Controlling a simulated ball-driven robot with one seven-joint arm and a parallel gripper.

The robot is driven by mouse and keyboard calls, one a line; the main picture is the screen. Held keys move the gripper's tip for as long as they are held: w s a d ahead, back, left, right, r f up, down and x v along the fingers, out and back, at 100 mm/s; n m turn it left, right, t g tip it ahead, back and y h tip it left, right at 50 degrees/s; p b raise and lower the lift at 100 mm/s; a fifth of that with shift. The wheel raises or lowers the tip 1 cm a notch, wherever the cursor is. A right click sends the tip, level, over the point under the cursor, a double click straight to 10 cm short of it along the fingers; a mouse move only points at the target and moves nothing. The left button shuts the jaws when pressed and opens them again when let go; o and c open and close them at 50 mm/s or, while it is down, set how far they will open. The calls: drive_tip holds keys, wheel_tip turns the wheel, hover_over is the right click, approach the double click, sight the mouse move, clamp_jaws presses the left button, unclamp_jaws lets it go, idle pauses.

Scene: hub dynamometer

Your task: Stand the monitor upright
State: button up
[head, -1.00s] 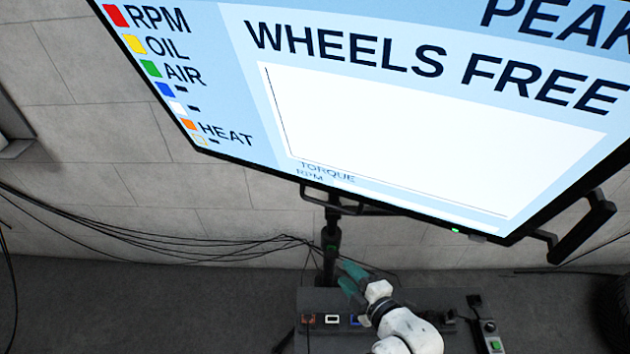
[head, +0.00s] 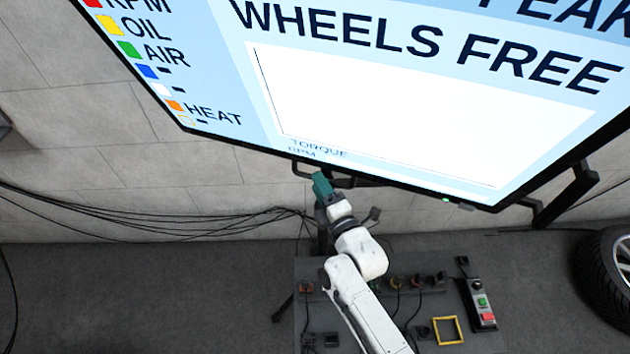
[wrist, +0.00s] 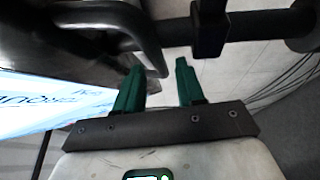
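The monitor (head: 420,105) fills the top of the head view, tilted, with its lit screen reading "WHEELS FREE". A dark tubular handle bar (head: 300,168) runs along its lower edge; the bar also shows in the wrist view (wrist: 95,14), curving down close to the green fingers. My gripper (head: 321,184) is just below the monitor's lower left edge, by the bar. In the wrist view my gripper (wrist: 160,78) has its two green fingers apart with nothing between them. The bar's bend is just beyond the fingertips; contact cannot be told. The stand's post is mostly hidden behind my arm.
A dark bench (head: 318,270) with sockets and plugs stands below my arm. A control box (head: 481,302) with green and red buttons and a yellow frame (head: 447,331) are at right. A wheel (head: 612,265) stands far right. Cables (head: 150,225) hang along the wall. Floor at left is clear.

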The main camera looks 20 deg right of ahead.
drive_tip(key=shift+w+a+b, duration=0.1)
drive_tip(key=shift+w+b, duration=0.55)
drive_tip(key=shift+w, duration=0.95)
drive_tip(key=shift+r, duration=0.1)
clamp_jaws()
